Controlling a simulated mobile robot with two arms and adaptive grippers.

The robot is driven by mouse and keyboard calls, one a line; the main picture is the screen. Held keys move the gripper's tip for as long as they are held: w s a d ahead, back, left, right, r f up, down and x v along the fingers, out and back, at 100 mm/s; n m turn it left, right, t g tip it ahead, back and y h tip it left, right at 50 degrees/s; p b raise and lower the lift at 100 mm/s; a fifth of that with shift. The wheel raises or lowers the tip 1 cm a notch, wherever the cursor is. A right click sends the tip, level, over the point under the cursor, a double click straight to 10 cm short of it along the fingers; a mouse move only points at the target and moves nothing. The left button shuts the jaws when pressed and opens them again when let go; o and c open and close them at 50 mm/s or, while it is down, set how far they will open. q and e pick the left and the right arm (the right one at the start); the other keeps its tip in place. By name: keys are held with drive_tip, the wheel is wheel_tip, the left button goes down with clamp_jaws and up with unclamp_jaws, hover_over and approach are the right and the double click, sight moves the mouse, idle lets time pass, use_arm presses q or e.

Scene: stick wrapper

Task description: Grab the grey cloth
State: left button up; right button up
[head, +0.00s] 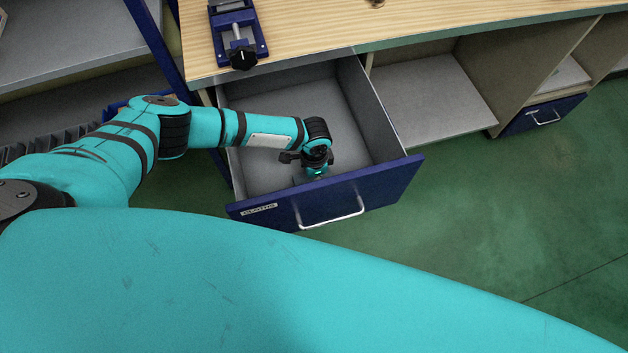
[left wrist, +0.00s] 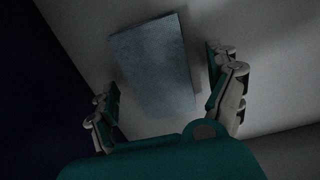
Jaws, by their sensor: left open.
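The grey cloth (left wrist: 153,66) lies flat on the drawer floor in the left wrist view, a folded blue-grey rectangle. In the head view I cannot make it out; my left arm covers part of the drawer. My left gripper (left wrist: 170,97) is open, with one finger to each side of the cloth's near end. Nothing is held between the fingers. In the head view my left wrist and gripper (head: 316,170) point down into the open drawer (head: 370,110), close behind its front panel. My right gripper is not in view.
The drawer's blue front (head: 335,196) has a metal handle (head: 330,213) and a label. A wooden worktop (head: 310,28) with a blue vise (head: 238,35) is above the drawer's back. Open shelves (head: 430,100) stand to the right. Green floor there is clear.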

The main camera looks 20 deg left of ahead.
use_arm(q)
drive_tip(key=shift+f, duration=0.5)
drive_tip(key=c, duration=1.3)
drive_tip(key=shift+o, duration=0.2)
drive_tip(key=shift+r, duration=0.1)
